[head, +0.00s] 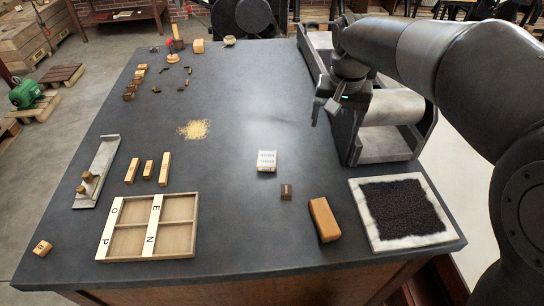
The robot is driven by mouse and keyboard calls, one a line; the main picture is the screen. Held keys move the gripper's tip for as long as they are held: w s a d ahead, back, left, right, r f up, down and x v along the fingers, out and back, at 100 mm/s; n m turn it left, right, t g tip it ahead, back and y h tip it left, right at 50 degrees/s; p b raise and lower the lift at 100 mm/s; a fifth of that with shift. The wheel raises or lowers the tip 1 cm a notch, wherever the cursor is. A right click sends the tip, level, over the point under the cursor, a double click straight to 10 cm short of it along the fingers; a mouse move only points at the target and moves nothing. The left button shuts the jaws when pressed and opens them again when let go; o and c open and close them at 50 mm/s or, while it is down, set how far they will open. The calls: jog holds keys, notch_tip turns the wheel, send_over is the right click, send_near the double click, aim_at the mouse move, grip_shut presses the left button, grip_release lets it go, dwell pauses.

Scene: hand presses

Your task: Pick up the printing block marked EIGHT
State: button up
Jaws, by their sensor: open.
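I cannot make out the word EIGHT on any block. A small wooden block (42,248) with a dark mark sits at the table's front left corner; its mark is too small to read surely. A small dark brown block (286,191) with a faint mark stands right of the middle. A pale block (267,160) with small lines of lettering lies behind it. My gripper (322,112) is open and empty, above the table's right side by the roller press, apart from all these blocks.
The grey table (235,215) holds a divided wooden tray (194,225) with lettered strips, a tan block (324,219), a framed black pad (440,233) and a roller press (385,145). Plain wooden blocks (148,170) stand behind the tray. The table's centre is mostly clear.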

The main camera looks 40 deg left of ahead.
jog(key=n+g, duration=0.1)
jog(key=n, duration=0.1)
send_near(267, 160)
jog(key=f, duration=0.2)
jog(key=shift+a+f+h, duration=0.4)
jog(key=shift+f, duration=3.05)
jog(key=shift+c, duration=0.3)
jog(key=c, duration=1)
